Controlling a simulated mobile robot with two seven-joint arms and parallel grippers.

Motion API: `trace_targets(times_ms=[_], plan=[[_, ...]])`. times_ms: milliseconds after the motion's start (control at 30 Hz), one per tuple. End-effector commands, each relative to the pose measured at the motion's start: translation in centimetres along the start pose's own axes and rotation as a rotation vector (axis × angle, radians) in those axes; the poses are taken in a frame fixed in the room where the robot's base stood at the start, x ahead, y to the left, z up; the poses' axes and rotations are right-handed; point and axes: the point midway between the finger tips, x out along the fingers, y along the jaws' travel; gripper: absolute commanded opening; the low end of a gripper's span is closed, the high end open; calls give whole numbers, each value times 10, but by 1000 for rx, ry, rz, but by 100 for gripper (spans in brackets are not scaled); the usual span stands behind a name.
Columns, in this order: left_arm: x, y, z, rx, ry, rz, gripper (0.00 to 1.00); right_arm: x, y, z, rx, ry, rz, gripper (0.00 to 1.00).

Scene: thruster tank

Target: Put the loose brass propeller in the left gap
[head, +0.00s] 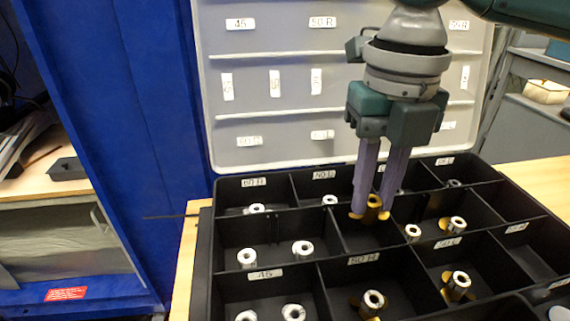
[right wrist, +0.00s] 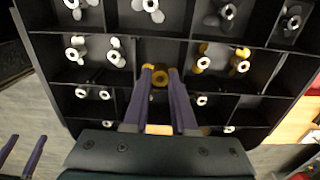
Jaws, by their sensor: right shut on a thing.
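The loose brass propeller (head: 373,209) is between the fingertips of my right gripper (head: 371,215), which is shut on it. In the head view it is over or inside a middle compartment of the black divided case (head: 207,270); I cannot tell whether it touches the floor. In the right wrist view the brass hub (right wrist: 159,79) shows between the purple fingertips of the right gripper (right wrist: 160,72). My left gripper (right wrist: 27,140) shows at the lower left of the right wrist view, its fingers apart and empty. I cannot tell which space is the left gap.
Other compartments hold silver propellers (head: 302,249) and brass ones (head: 459,280), with thin black walls between them. The grey labelled lid (head: 300,80) stands open behind the case. A blue cabinet (head: 140,130) stands left. Wooden tabletop (head: 541,172) shows right.

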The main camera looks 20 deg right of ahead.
Motion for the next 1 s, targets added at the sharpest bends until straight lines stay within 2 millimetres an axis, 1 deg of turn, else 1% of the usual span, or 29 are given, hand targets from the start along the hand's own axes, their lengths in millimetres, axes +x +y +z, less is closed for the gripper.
trace_targets(times_ms=[33,100,267,500,867,900,1000], plan=[[3,0,1,0,0,0,100,11,0,-1,1,3,-2,0],[4,0,1,0,0,0,100,19,0,0,1,1,1,0],[5,0,2,0,0,0,100,29,0,0,0,0,1,0],[12,0,4,1,0,0,100,64,0,-1,1,2,0,0],[13,0,4,1,0,0,100,69,0,0,0,-1,0,0],[13,0,4,1,0,0,100,69,0,0,0,-1,0,26],[12,0,4,1,0,0,100,69,0,0,0,-1,0,37]])
